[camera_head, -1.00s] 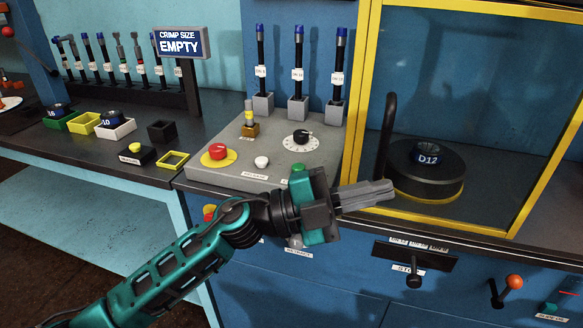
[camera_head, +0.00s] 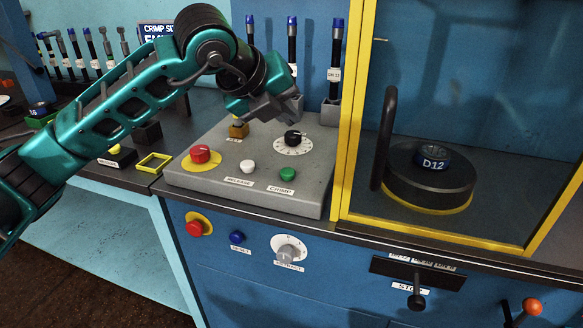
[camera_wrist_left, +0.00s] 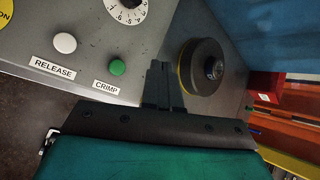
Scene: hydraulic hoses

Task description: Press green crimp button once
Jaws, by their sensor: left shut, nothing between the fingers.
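The green crimp button (camera_head: 287,174) sits on the front right of the grey sloped control panel (camera_head: 215,190), above a CRIMP label. It is uncovered. My left gripper (camera_head: 280,110) is over the back of the panel, near the black dial, apart from the green button in the picture. In the left wrist view its fingers (camera_wrist_left: 161,82) are together and empty, with the green button (camera_wrist_left: 116,67) to their left. My right gripper is in neither view.
A white release button (camera_head: 247,166), red button (camera_head: 200,154) and black dial (camera_head: 293,139) share the panel. A yellow-framed enclosure (camera_head: 352,110) with a black D12 die (camera_head: 430,185) stands right. Upright hoses (camera_head: 335,60) stand behind. My arm partly hides the crimp-size sign (camera_head: 155,30).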

